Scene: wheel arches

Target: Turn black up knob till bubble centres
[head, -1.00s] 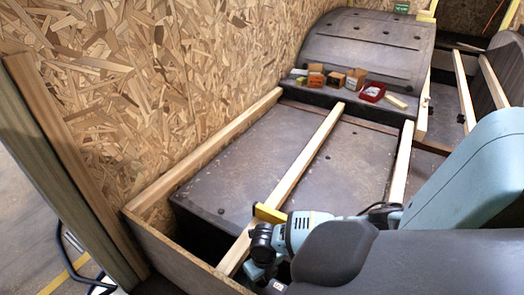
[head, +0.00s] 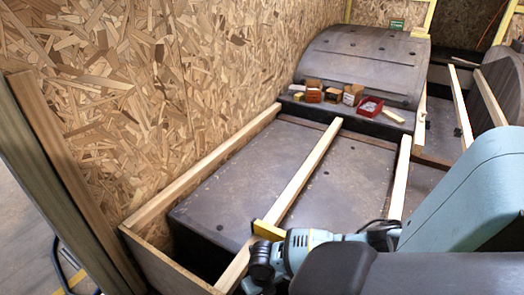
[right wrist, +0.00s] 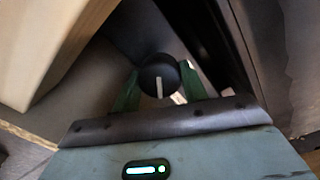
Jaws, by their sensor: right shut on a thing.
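The black knob (right wrist: 152,70) with a white pointer line shows in the right wrist view. My right gripper (right wrist: 160,82) is shut on it, with one green finger on each side. The pointer line points down in that view, towards the gripper body. In the head view the knob and my right fingertips cannot be made out behind my arm. A small yellow piece (head: 268,230) lies by the middle batten (head: 305,180); I cannot tell whether it is the level. No bubble can be made out. My left gripper is out of view.
Small boxes (head: 352,94) and a red tray (head: 370,106) sit on the ledge before the far arch (head: 360,65). Chipboard (head: 180,90) walls the left. A wooden post (head: 60,170) stands at front left.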

